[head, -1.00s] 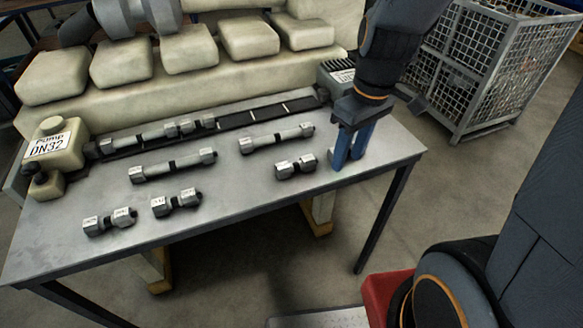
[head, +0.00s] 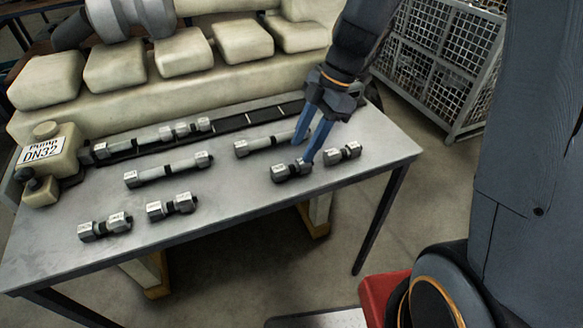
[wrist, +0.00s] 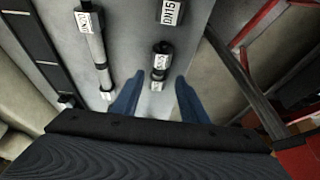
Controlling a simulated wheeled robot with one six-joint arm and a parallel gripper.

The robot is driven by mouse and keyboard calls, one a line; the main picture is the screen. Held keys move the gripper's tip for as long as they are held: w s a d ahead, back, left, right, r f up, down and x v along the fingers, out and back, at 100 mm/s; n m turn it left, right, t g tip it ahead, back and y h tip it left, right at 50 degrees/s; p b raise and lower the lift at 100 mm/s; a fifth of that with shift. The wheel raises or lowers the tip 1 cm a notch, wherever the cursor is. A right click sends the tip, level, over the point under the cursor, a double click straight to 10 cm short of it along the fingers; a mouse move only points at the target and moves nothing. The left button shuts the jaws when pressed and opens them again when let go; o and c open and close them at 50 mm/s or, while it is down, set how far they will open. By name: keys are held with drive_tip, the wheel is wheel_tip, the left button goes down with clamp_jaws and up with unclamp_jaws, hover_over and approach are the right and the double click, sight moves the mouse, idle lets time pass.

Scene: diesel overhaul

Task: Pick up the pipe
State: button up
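Several grey pipes with hexagonal ends and white labels lie on the table. In the head view a short pipe (head: 291,171) lies just below my fingertips, another short pipe (head: 342,152) lies to their right, and a long pipe (head: 258,146) is partly covered by my fingers. My gripper (head: 304,150) is open, with its blue fingers apart and nothing seen between them. In the wrist view my gripper (wrist: 154,88) is open, and a short pipe (wrist: 160,66) lies ahead between the fingers. A long pipe (wrist: 95,48) lies left of them. Which pipe is meant is unclear.
More pipes lie at left, including a long one (head: 168,170) and short ones (head: 172,206) (head: 105,227). A black rail (head: 250,120) runs along the back of the grey table (head: 225,240). A labelled pump block (head: 48,155) stands at left. A mesh cage (head: 440,60) stands behind right.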

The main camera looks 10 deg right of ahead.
sight(292, 166)
drive_tip(key=shift+a+p+x, duration=0.15)
drive_tip(key=shift+p+x, duration=0.45)
drive_tip(key=shift+x, duration=0.85)
drive_tip(key=shift+a+p+x, duration=0.1)
drive_tip(key=shift+p+x, duration=0.5)
drive_tip(key=shift+x, duration=0.9)
drive_tip(key=shift+r, duration=0.1)
clamp_jaws()
